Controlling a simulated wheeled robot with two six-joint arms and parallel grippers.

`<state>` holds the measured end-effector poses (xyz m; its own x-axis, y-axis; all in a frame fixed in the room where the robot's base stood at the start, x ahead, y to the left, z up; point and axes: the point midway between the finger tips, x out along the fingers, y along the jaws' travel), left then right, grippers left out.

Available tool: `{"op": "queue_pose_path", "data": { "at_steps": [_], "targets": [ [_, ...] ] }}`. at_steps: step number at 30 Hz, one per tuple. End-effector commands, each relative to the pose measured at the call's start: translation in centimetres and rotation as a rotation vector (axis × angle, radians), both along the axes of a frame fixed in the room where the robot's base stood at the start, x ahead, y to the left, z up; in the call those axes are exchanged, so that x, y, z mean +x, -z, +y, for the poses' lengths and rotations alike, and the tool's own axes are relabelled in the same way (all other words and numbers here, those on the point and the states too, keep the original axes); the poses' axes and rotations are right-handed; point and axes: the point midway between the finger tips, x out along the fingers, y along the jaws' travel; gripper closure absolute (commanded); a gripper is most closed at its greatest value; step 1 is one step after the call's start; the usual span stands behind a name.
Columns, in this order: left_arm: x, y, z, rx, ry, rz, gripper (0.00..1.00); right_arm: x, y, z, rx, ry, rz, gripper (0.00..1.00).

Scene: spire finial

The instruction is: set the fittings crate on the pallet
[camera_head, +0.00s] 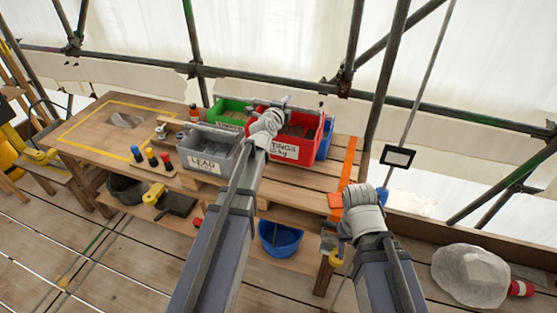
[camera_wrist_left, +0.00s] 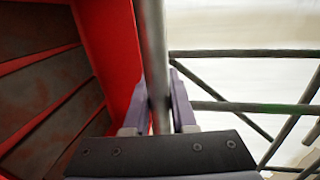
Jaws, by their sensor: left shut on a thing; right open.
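The red fittings crate (camera_head: 312,153), lettered on its front, is among other crates on the slatted bench. My left gripper (camera_head: 282,106) is shut on its grey handle bar. In the left wrist view the bar (camera_wrist_left: 153,45) runs between the fingers (camera_wrist_left: 160,102), beside the red crate wall (camera_wrist_left: 110,35). Dark contents show inside. The crate's underside is hidden, so I cannot tell whether it rests or hangs. Pale wooden slats (camera_head: 318,180), perhaps the pallet, show in front of and below it. My right gripper (camera_head: 350,230) is open, at the bench's right end.
A grey lead crate (camera_head: 208,163) stands to the left, a green crate (camera_head: 232,108) behind and a blue one (camera_head: 327,138) at the right. An orange strip (camera_head: 348,165) crosses the slats. A blue bucket (camera_head: 280,240) sits below. Scaffold poles stand behind.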

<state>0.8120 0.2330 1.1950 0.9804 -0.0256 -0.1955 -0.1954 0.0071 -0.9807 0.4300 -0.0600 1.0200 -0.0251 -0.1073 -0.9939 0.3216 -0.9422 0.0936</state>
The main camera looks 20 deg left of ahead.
Motion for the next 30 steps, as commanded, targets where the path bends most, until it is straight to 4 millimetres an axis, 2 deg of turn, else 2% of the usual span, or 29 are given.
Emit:
{"op": "queue_pose_path", "data": {
  "at_steps": [1,5,12,18,24,30],
  "targets": [
    [0.0,1.3,0.0,-0.001,-0.001,-0.001,1.0,0.0,1.3,0.0,0.0,0.0,0.0,0.5],
    [0.0,3.5,0.0,-0.001,-0.001,-0.001,1.0,0.0,3.5,0.0,0.0,-0.001,0.0,0.5],
    [0.0,9.2,0.0,-0.001,-0.001,-0.001,1.0,0.0,9.2,0.0,-0.001,-0.003,0.0,0.5],
    [0.0,12.4,0.0,-0.001,-0.001,-0.001,1.0,0.0,12.4,0.0,-0.001,-0.004,0.0,0.5],
    [0.0,13.8,0.0,-0.001,-0.001,-0.001,1.0,0.0,13.8,0.0,-0.001,-0.005,0.0,0.5],
    [-0.2,12.9,0.0,-0.001,-0.001,-0.001,1.0,0.0,13.0,0.0,-0.001,-0.005,0.0,0.5]
  ]
}}
